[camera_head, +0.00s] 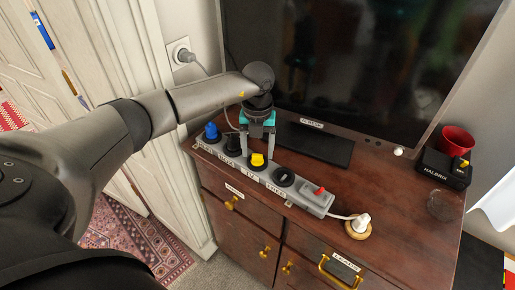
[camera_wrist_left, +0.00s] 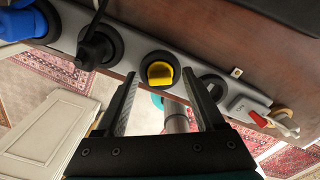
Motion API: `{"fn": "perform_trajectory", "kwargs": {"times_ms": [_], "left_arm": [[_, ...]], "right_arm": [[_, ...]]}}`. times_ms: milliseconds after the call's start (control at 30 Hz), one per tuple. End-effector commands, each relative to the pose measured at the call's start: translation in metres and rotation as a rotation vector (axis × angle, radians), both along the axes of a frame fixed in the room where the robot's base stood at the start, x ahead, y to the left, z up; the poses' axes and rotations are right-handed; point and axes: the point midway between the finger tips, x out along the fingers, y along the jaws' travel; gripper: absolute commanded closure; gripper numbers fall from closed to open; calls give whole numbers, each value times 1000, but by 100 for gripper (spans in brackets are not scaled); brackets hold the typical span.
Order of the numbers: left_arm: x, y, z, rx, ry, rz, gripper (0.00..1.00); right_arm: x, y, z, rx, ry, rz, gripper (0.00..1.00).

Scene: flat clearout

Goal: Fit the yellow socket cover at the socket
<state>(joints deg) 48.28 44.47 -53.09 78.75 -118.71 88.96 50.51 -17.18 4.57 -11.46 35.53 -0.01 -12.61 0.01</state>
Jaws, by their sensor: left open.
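The yellow socket cover (camera_head: 257,160) sits at a round dark socket in the middle of a grey power strip (camera_head: 313,199) on the wooden cabinet. It also shows in the left wrist view (camera_wrist_left: 160,73), inside the dark socket ring; I cannot tell how fully it is seated. My left gripper (camera_head: 258,155) is open, with its two fingers to either side of the yellow cover in the head view. In the left wrist view its fingertips (camera_wrist_left: 160,76) stand apart with the cover between them and nothing visibly gripped. My right gripper is not in view.
A blue plug or cover (camera_head: 211,131) and a black plug (camera_wrist_left: 95,46) occupy the strip's left sockets. An empty-looking socket (camera_head: 283,176) and a red switch (camera_head: 319,190) lie right. A screen (camera_head: 350,60) stands close behind. A white plug (camera_head: 361,222) rests on a wooden disc.

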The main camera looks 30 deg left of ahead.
Motion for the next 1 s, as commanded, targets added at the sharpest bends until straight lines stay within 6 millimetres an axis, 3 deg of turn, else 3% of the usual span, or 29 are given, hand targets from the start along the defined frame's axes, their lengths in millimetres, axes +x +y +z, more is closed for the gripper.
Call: {"fn": "perform_trajectory", "kwargs": {"times_ms": [267, 700, 1000], "left_arm": [[1, 1, 14, 0, -4, 1, 29], [1, 0, 113, 0, -5, 0, 29], [0, 0, 150, 0, 0, 0, 29]], "right_arm": [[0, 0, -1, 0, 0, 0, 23], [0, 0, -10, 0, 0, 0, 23], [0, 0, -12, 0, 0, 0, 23]]}}
